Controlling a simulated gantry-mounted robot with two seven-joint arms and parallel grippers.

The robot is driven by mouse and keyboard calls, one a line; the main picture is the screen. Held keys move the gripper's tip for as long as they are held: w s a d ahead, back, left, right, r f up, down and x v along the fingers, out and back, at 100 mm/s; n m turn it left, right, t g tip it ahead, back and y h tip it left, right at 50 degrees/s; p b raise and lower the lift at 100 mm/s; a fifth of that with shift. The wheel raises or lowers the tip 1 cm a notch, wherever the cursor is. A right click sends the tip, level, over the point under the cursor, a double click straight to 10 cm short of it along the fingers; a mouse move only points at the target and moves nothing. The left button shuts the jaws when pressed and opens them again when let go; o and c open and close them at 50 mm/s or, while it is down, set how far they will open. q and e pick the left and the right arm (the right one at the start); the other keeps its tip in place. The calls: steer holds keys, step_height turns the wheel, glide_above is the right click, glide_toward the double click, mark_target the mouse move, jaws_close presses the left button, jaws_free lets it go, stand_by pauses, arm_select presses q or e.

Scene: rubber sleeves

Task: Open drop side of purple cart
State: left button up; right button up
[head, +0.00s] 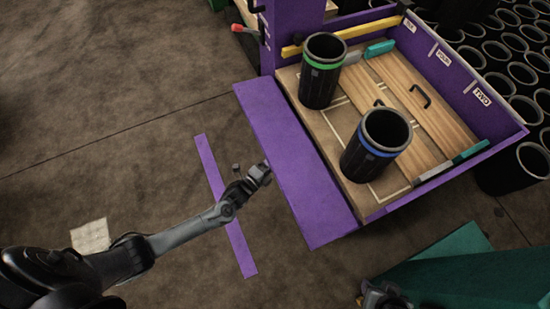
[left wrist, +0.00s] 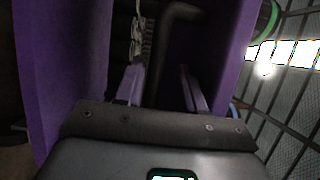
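The purple cart (head: 500,126) stands right of centre in the head view. A long purple side panel (head: 290,160) runs along its near left edge, slanting outward from the deck; I cannot tell if it is latched. My left gripper (head: 262,172) is at the panel's outer left edge, midway along. In the left wrist view the fingers (left wrist: 162,88) are apart. A dark bent bar (left wrist: 158,45), like a handle, shows between or just beyond them; contact is unclear. Purple surfaces stand on both sides. A dark part, possibly my right gripper (head: 385,296), shows at the bottom edge; its fingers are unclear.
Two black bins, one green-banded (head: 322,72) and one blue-banded (head: 378,145), stand on the deck near the panel. A red-handled lever (head: 240,29) is by the purple post. Several black bins stand behind. A green bench (head: 460,262) is lower right.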

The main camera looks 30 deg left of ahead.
arm_select(q)
steer(key=shift+s+r, duration=0.1)
steer(key=shift+s+a, duration=0.1)
steer(key=shift+s, duration=0.1)
steer(key=p+v, duration=0.4)
steer(key=v, duration=0.6)
steer(key=shift+s, duration=0.15)
